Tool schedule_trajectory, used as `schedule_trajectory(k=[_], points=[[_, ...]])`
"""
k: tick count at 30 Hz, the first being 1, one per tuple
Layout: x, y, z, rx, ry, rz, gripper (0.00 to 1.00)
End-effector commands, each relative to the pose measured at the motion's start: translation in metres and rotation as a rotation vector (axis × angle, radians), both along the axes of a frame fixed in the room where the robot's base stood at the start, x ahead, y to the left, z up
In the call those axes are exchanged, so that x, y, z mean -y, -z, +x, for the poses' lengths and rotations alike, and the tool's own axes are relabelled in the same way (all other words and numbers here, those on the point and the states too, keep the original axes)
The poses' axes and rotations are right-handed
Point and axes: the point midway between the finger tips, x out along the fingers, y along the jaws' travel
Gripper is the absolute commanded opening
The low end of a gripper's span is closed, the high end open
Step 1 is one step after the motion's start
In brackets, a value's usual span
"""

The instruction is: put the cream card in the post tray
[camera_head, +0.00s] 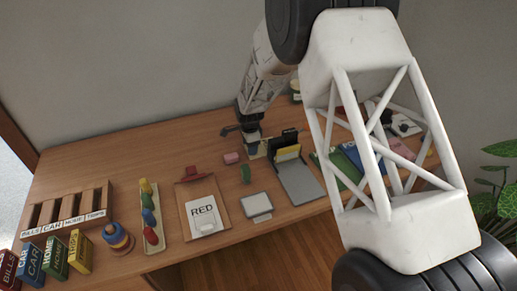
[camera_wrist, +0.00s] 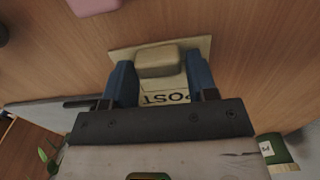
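The cream card (camera_wrist: 117,54) lies flat under my gripper in the wrist view, with POST lettering reading upside down and a tan block on its top. In the head view my gripper (camera_head: 252,144) is low over the table. The post tray is not clearly identified; a grey tray (camera_head: 298,182) with a black rack and a yellow folder stands just right.
A RED clipboard (camera_head: 184,205), a peg board (camera_head: 158,241) and a labelled sorter (camera_head: 98,200) stand left. My arm hides part of the right side.

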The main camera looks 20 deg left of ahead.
Motion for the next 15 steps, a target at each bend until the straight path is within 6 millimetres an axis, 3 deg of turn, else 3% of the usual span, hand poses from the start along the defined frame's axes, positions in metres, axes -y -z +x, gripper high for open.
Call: schedule_trajectory(k=[1, 6, 15], points=[[0.0000, 0.0000, 0.0000, 0.000, 0.000, 0.000, 0.45], [0.0000, -0.0001, 0.0000, 0.000, 0.000, 0.000, 0.20], [-0.0001, -0.0014, 0.0001, 0.000, 0.000, 0.000, 0.16]])
